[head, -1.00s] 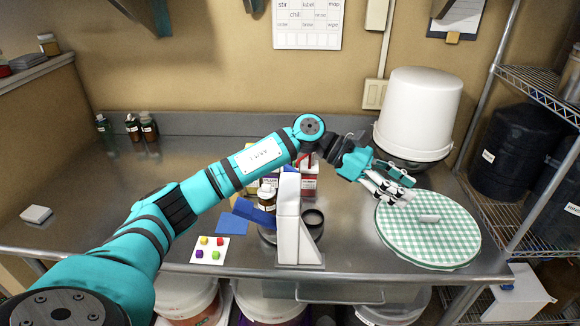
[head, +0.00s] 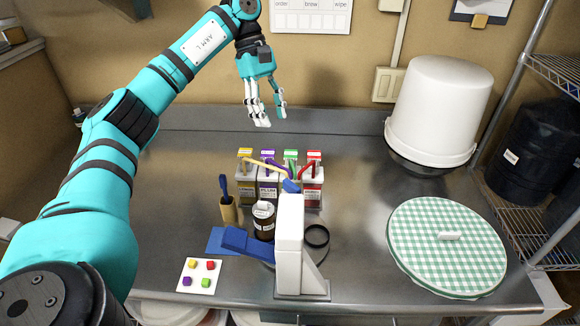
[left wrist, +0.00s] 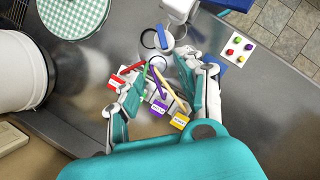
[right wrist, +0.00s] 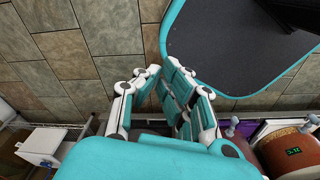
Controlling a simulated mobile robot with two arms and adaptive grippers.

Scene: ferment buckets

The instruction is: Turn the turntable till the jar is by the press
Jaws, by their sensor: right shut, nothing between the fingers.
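A brown jar (head: 263,220) with a white lid stands upright behind and left of the white press (head: 289,245), which has a blue lever (head: 245,242). A dark ring (head: 316,237) is on the press's right. My right gripper (right wrist: 158,85) is shut and empty, above the floor.
A green checked round lid (head: 447,245) and a white bucket (head: 440,105) are at right.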

